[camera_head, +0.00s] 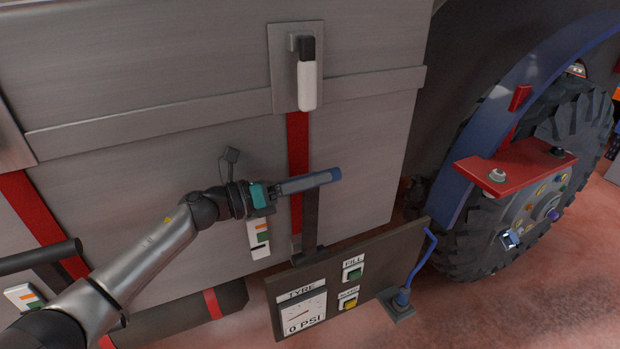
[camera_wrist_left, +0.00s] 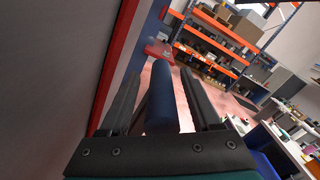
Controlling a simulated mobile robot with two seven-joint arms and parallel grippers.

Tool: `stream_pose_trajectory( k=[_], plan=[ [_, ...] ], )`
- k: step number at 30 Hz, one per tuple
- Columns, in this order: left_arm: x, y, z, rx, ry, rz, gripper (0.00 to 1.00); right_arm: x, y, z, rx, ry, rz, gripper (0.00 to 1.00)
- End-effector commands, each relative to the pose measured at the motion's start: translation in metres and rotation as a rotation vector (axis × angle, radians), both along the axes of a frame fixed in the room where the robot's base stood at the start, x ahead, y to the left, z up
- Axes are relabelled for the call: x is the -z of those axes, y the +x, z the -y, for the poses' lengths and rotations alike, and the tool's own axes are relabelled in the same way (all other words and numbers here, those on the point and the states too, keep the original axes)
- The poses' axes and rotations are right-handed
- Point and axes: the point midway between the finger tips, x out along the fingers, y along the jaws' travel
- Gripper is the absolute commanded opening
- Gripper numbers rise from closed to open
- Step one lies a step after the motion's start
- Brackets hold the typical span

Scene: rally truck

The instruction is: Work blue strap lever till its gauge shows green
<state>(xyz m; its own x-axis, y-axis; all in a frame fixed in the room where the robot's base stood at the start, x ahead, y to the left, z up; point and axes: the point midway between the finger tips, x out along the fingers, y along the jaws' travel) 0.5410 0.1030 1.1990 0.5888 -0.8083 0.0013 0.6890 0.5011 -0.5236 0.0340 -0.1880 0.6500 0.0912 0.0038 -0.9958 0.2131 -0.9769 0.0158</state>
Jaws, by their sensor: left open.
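The blue strap lever (camera_head: 328,177) has a blue grip on a dark arm (camera_head: 310,215) that rises from a bracket at the foot of a red strap. My left gripper (camera_head: 300,184) reaches in from the left with its fingers along the grip. In the left wrist view the blue grip (camera_wrist_left: 160,105) lies between the two open fingers (camera_wrist_left: 163,85); contact cannot be told. A small white gauge (camera_head: 258,238) with an orange band and a dark mark sits just below my gripper, partly covered by it. Its exact reading is too small to tell. My right gripper is out of view.
A tyre panel (camera_head: 330,285) with a dial and buttons stands right below the lever. A blue hose (camera_head: 430,250) and the big wheel (camera_head: 530,190) are to the right. Another dark lever (camera_head: 40,256) and gauge (camera_head: 24,297) lie at left. The grey truck side (camera_head: 180,100) is close behind.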

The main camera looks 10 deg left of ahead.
Motion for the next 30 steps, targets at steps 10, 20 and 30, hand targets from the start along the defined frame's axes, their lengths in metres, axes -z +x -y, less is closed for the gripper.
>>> stream_pose_trajectory(
  k=[10, 20, 30],
  plan=[
    [0.003, -0.012, -0.016, 0.000, 0.004, -0.001, 0.64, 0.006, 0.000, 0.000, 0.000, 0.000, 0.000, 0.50],
    [0.002, -0.040, -0.055, 0.000, 0.001, -0.002, 0.64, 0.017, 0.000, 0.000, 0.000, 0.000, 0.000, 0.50],
    [0.000, -0.044, -0.061, 0.000, 0.000, 0.000, 0.64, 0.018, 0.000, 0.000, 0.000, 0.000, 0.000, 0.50]
  ],
)
